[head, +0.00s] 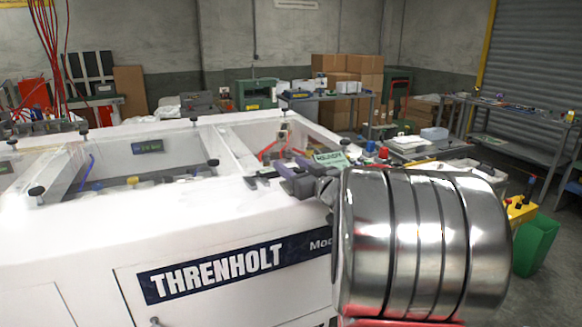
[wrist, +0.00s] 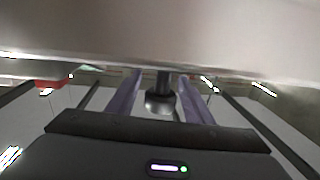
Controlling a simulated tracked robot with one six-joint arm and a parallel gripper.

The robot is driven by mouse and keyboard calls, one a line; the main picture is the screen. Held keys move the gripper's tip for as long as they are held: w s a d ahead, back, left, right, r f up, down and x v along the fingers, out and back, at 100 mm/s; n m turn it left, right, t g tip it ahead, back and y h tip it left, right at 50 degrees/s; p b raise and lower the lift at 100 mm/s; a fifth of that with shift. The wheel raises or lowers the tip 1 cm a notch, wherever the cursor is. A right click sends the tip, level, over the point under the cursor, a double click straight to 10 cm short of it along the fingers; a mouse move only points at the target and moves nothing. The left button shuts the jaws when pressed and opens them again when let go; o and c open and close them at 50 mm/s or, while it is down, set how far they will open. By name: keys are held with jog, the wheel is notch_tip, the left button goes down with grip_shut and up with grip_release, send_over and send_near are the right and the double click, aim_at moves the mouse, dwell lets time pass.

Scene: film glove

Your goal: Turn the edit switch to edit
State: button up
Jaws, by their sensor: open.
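My gripper (head: 268,177) is over the near right top edge of the white machine (head: 110,245) marked THRENHOLT. Its purple-grey fingers are apart. In the wrist view my gripper (wrist: 162,85) has a dark round knob (wrist: 160,100) on a stem showing between its fingers; I cannot tell whether they touch it. No label reading edit is legible, so I cannot tell which control is the edit switch. The area right behind the gripper is partly hidden by my metal arm link.
Open bays with clear covers and several black knobs (head: 37,191) line the machine top. A green-labelled block (head: 331,159) is close behind my gripper. Benches (head: 330,97), cardboard boxes (head: 347,72) and a green bin (head: 536,245) stand beyond.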

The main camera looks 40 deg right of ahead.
jog(key=shift+c, duration=0.5)
jog(key=c, duration=1)
jog(key=shift+o, duration=0.2)
